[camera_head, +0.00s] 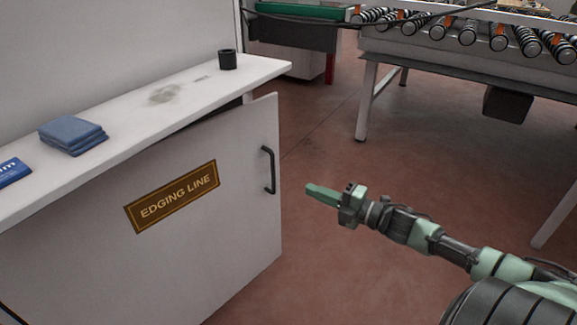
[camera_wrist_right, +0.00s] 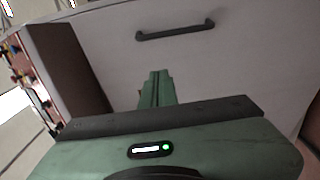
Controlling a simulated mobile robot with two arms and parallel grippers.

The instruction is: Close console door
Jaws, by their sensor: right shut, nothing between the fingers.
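The console door (camera_head: 230,225) is a light grey panel with an "EDGING LINE" plate (camera_head: 172,196). It stands ajar, its handle-side edge out from the console body, with a dark gap under the white top. A black bar handle (camera_head: 268,170) sits near its right edge. The door (camera_wrist_right: 230,75) and handle (camera_wrist_right: 175,31) also show in the right wrist view. My right gripper (camera_head: 310,190) is shut and empty, to the right of the handle and slightly lower, apart from it in the head view. Its green fingers (camera_wrist_right: 157,88) point toward the door. My left gripper is not in view.
The console's white top (camera_head: 200,95) holds a blue folded cloth stack (camera_head: 72,134), a blue packet (camera_head: 12,171) and a black cup (camera_head: 227,60). A roller conveyor table (camera_head: 450,60) stands at the back right. Red floor (camera_head: 320,130) between is clear.

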